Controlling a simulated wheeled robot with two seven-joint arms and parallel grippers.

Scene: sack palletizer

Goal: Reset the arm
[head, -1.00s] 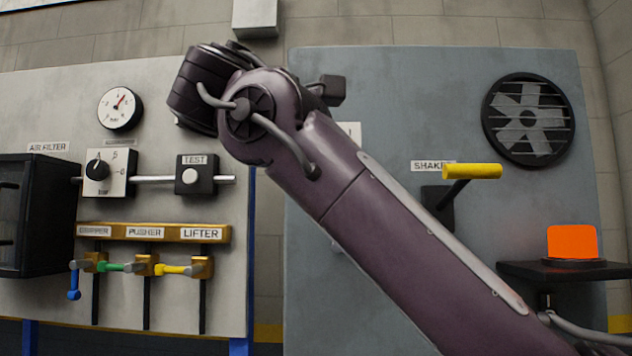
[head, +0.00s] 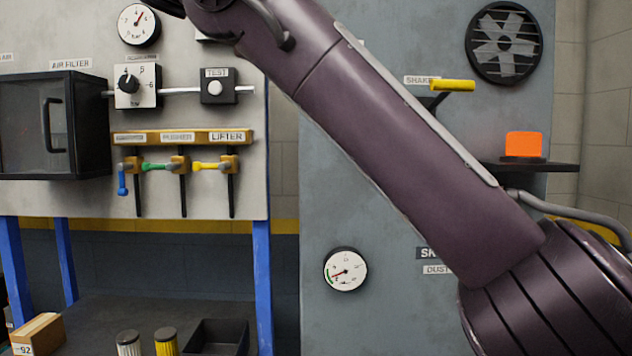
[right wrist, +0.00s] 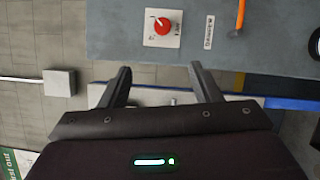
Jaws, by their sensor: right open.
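My right arm (head: 400,150) crosses the head view from the lower right to the top left; its gripper is out of that view. In the right wrist view my right gripper (right wrist: 160,82) is open, its two dark fingers apart with nothing between them. Past the fingers is a grey panel with a red knob (right wrist: 162,26) on a white plate. My left gripper is in neither view.
A left panel holds a gauge (head: 139,24), a TEST button (head: 216,88), coloured levers (head: 178,165) and the air filter box (head: 45,125). The right panel has a fan (head: 503,43), a yellow handle (head: 452,86), an orange lamp (head: 523,145) and another gauge (head: 345,269). A box (head: 38,334) lies low left.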

